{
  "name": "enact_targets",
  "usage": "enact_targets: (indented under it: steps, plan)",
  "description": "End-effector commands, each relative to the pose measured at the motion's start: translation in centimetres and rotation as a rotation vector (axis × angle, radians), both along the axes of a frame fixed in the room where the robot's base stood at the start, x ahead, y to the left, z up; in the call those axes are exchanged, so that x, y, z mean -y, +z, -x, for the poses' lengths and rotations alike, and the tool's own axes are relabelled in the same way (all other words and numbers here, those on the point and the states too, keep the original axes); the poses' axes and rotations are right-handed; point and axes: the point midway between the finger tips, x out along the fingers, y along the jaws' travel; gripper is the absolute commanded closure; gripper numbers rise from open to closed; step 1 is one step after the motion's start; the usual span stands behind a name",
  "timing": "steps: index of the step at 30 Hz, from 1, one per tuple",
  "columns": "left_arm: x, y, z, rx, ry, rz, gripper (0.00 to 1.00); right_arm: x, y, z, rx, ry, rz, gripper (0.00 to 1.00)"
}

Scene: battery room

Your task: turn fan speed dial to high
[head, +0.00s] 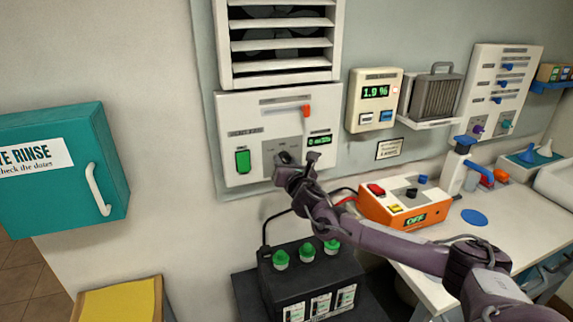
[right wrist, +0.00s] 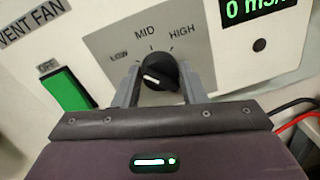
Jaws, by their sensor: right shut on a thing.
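The fan speed dial (right wrist: 162,72) is a round black knob on a grey plate marked LOW, MID and HIGH. Its white mark lies toward the left, on the LOW side and away from HIGH. My right gripper (right wrist: 158,86) has a finger on each side of the knob and is shut on it. In the head view my right gripper (head: 289,162) reaches the white fan panel (head: 240,108) and hides the dial. A green switch (right wrist: 66,98) sits left of the dial under an OFF label. The green display (head: 319,140) appears to read 0. My left gripper is not in view.
A louvred vent (head: 280,78) is above the panel, with an orange-red lever (head: 306,111) below it. A black battery (head: 310,268) with green caps stands below. An orange charger (head: 405,206) is on the right bench. A teal cabinet (head: 75,165) hangs at left.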

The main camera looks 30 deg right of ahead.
Motion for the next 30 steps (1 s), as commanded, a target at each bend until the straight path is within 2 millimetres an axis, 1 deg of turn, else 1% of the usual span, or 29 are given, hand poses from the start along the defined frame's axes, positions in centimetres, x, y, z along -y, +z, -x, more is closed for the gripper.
enact_targets:
  steps: [3,12,30]
  plan:
    - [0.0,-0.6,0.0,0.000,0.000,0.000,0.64,0.0,-0.2,0.0,0.021,0.000,-0.094,0.85]
    - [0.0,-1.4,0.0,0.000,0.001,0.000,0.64,0.1,-0.1,0.0,0.088,-0.001,-0.371,0.85]
    - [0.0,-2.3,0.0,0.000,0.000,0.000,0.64,0.2,0.0,0.1,0.223,-0.001,-0.927,0.85]
